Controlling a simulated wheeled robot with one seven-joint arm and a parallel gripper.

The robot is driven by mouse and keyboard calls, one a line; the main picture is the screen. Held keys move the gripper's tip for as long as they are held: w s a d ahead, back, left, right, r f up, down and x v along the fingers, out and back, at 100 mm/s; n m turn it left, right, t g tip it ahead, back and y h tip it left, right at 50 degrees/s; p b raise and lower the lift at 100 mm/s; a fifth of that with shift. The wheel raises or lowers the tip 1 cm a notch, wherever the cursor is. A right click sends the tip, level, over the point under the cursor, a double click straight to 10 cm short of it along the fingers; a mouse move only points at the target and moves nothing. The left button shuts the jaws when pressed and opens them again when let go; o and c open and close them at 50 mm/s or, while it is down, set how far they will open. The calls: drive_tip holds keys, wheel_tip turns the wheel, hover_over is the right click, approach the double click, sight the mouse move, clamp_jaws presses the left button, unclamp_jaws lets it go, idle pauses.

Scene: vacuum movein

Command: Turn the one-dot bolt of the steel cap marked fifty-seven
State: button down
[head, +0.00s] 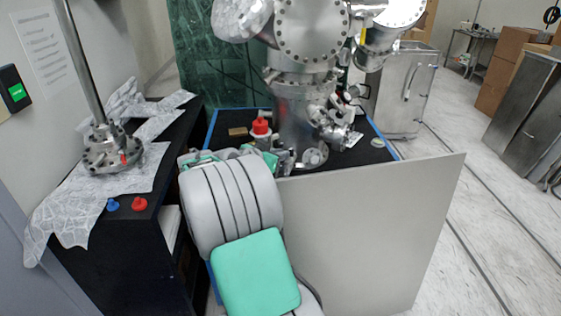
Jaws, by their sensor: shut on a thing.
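My arm reaches up from the bottom middle of the head view to the front edge of the vacuum chamber's table. My gripper (283,158) is mostly hidden behind my own wrist at that edge, close to the foot of the steel chamber (300,115). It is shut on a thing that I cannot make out. Small steel flanges and fittings (335,128) stand out from the chamber's lower right side. A small round steel plate (313,157) shows at its foot. I cannot read a fifty-seven or see a one-dot bolt on any part.
A red-topped bottle (260,128) stands just behind my wrist. A grey panel (370,230) fronts the table at the right. On the left bench are a steel flange with a post (112,150), crumpled foil, a blue knob (113,205) and a red knob (139,204).

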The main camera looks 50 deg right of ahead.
drive_tip(key=shift+f, duration=0.15)
idle(0.4)
drive_tip(key=c, duration=1.7)
unclamp_jaws()
drive_tip(key=v, duration=0.7)
drive_tip(key=shift+w+a+r+b, duration=0.15)
drive_tip(key=shift+a+r+b, duration=0.1)
drive_tip(key=shift+a+b, duration=0.05)
